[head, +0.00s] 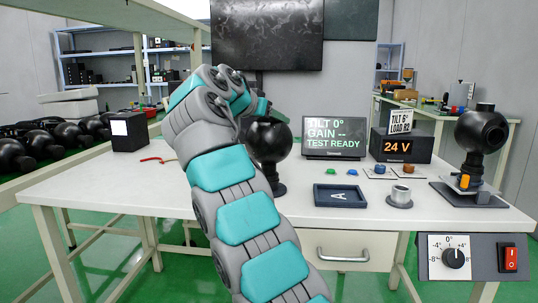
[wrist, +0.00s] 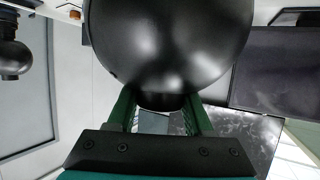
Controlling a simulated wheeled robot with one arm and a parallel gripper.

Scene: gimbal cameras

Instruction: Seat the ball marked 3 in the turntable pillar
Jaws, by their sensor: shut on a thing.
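A black glossy ball (head: 268,140) shows in the head view above the middle of the table, partly behind my arm. In the wrist view a large black ball (wrist: 168,45) fills the top middle. The two green fingers of my gripper (wrist: 158,108) are shut on the short dark neck of this ball. No number shows on its visible side. A dark post with a round foot (head: 278,188) stands on the table directly below the ball in the head view. It looks like the pillar. I cannot tell whether ball and post touch. My arm hides most of the gripper there.
A stand with another black ball (head: 481,131) is at the right end of the table (head: 130,190). Several black balls (head: 68,135) line the left side.

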